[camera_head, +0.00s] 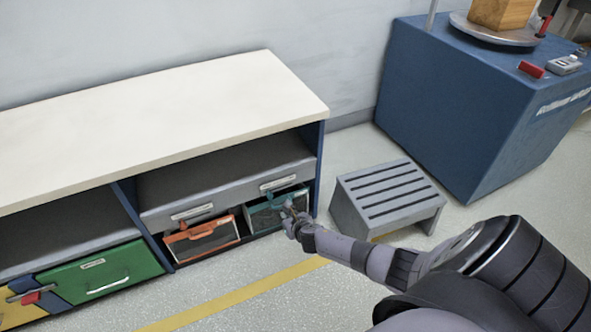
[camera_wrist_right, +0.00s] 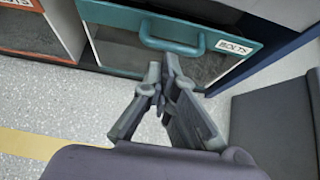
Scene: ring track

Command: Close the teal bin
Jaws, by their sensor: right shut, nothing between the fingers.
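The teal bin (camera_head: 262,219) sits in the lower right compartment of the low shelf unit, at its right end. In the right wrist view the teal bin (camera_wrist_right: 208,35) shows its teal front strip, a looped teal handle and a white label reading "BOLTS". How far it stands out is hard to tell. My right gripper (camera_head: 291,213) is shut and empty just in front of the teal bin. In the wrist view the fingertips of my right gripper (camera_wrist_right: 164,66) are just below the handle; contact cannot be told. My left gripper is not in view.
An orange bin (camera_head: 203,240) is left of the teal one, under a grey drawer (camera_head: 235,194). A green drawer (camera_head: 100,275) is further left. A grey slatted step (camera_head: 385,190) stands close right of the unit, before a blue cabinet (camera_head: 480,105). Floor in front is clear.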

